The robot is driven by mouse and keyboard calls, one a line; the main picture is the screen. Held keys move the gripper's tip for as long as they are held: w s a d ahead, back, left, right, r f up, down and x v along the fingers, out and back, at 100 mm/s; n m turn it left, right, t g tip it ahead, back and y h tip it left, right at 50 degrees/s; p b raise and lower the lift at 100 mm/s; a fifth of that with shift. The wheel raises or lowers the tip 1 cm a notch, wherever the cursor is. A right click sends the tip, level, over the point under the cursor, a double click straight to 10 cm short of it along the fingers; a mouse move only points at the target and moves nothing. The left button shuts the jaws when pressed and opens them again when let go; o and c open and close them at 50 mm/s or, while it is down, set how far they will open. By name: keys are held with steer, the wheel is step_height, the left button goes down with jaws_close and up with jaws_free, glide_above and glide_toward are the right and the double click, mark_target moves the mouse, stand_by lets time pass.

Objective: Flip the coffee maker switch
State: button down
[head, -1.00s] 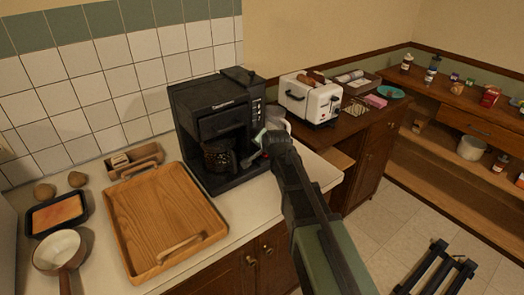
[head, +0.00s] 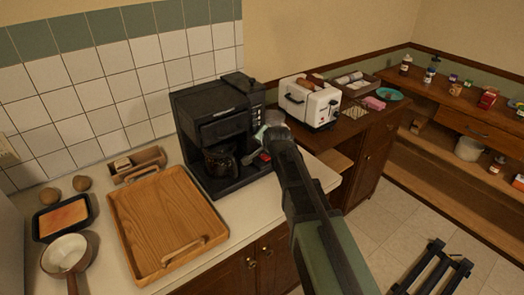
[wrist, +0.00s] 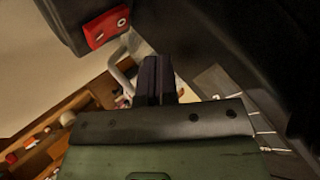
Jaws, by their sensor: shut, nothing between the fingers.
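The black coffee maker (head: 215,135) stands on the counter against the tiled wall, with a dark carafe (head: 220,161) in its bay. In the wrist view, a red rocker switch (wrist: 107,27) with white marks sits on a dark part of the machine at the upper left. My gripper (wrist: 158,65) is shut and empty. Its dark fingers lie below and right of the switch in that view, and I see no contact with it. In the head view, my arm reaches the machine's right side, and its end is partly hidden there.
A wooden tray (head: 171,205) lies left of the coffee maker, with a pan (head: 65,252) further left. A white toaster (head: 310,102) stands on the brown counter behind my arm. Shelves with jars line the right wall. The floor between is mostly open.

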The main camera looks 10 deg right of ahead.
mark_target(265, 156)
steer(key=r+p, duration=0.2)
steer(key=r, duration=0.1)
steer(key=shift+s+d+r, duration=0.1)
steer(key=shift+s, duration=0.1)
steer(key=s+f+n+g, duration=0.2)
steer(key=s, duration=0.2)
steer(key=s+f+n+g, duration=0.1)
steer(key=s+n+g, duration=0.1)
steer(key=s, duration=0.2)
steer(key=s+f+n+g, duration=0.1)
steer(key=s+f+n, duration=0.1)
steer(key=s, duration=0.3)
steer(key=shift+a+f+g, duration=0.2)
steer(key=shift+f+g, duration=0.15)
steer(key=shift+g, duration=0.05)
steer(key=s+f+n+g, duration=0.1)
steer(key=s+n+g, duration=0.2)
steer(key=s, duration=1.2)
steer(key=shift+s+a+g+h, duration=0.15)
steer(key=shift+g+h, duration=0.15)
steer(key=shift+g, duration=0.5)
